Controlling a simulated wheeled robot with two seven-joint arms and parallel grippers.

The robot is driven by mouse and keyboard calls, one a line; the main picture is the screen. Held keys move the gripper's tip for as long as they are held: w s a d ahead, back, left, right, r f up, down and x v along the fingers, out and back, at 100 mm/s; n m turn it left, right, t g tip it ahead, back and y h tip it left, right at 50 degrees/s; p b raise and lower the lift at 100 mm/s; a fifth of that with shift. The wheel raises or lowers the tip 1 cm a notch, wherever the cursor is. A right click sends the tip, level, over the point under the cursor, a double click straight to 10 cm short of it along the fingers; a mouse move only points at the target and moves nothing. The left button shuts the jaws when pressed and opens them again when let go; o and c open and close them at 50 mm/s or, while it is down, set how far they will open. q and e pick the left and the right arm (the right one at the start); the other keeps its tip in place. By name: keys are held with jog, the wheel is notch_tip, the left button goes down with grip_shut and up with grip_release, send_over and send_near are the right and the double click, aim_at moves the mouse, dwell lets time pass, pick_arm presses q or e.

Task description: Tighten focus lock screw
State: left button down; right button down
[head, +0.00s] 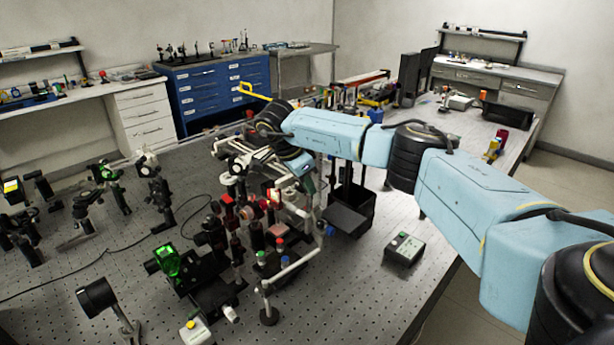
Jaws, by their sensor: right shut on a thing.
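My right arm reaches in from the right and bends down over a dense cluster of optical parts in the middle of the bench. My right gripper (238,158) is at the upper left of this cluster, among pale metal parts. It is shut on a small part there, apparently the focus lock screw, which is too small and too covered to make out clearly. The spectrometer assembly (290,268) around and below it has pale tubes, black mounts and red-lit parts. My left gripper is not in view.
The perforated optical bench (365,290) holds a green-lit mount (168,262) at front left and several black mounts further left. A black open bin (350,212) and a small control box (404,249) stand right of the cluster. The bench front right is clear.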

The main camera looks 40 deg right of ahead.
jog(key=m+g, duration=0.1)
jog(key=m, duration=0.2)
jog(key=shift+w+r+p, duration=0.1)
jog(key=shift+w+p, duration=0.05)
jog(key=shift+p, duration=0.25)
jog(key=shift+d+m+g+y, duration=0.1)
jog(key=shift+m+g+y, duration=0.2)
jog(key=shift+m, duration=0.5)
jog(key=shift+w+m+g+y+b, duration=0.1)
jog(key=shift+m+g+y+b, duration=0.45)
jog(key=shift+m, duration=1.25)
jog(key=shift+d, duration=0.1)
jog(key=c, duration=1.4)
grip_release()
